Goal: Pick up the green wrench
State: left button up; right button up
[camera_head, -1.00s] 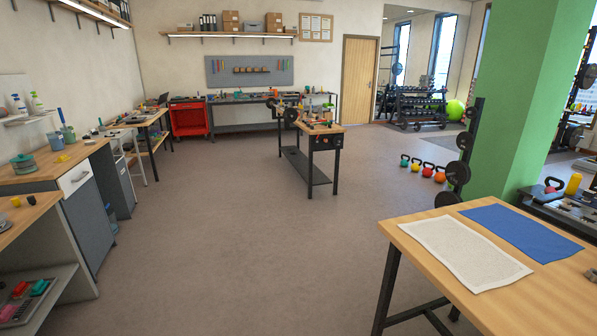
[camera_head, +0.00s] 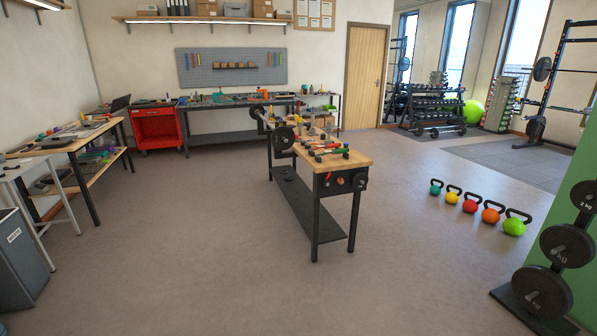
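I cannot clearly make out a green wrench. On the central wooden workbench (camera_head: 358,162) lie several small tools, among them a long green-and-red item (camera_head: 332,151). It is too small to tell whether it is a wrench. Slim coloured tools also hang on the grey pegboard (camera_head: 231,80) on the back wall, and their kinds are too small to tell. Neither of my grippers is in view.
Open floor (camera_head: 200,260) lies in front of the workbench. Several kettlebells (camera_head: 470,206) stand right of it, and a weight-plate stand (camera_head: 545,290) is at the near right. A side table (camera_head: 60,148) is at the left, with a red tool cabinet (camera_head: 157,128) behind.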

aim_at(333, 151)
jog(key=i+z, duration=0.15)
jog(key=i, duration=0.3)
jog(key=i+j+z, duration=0.15)
jog(key=i, duration=0.35)
jog(key=i+j+z, duration=0.15)
jog(key=i, duration=0.3)
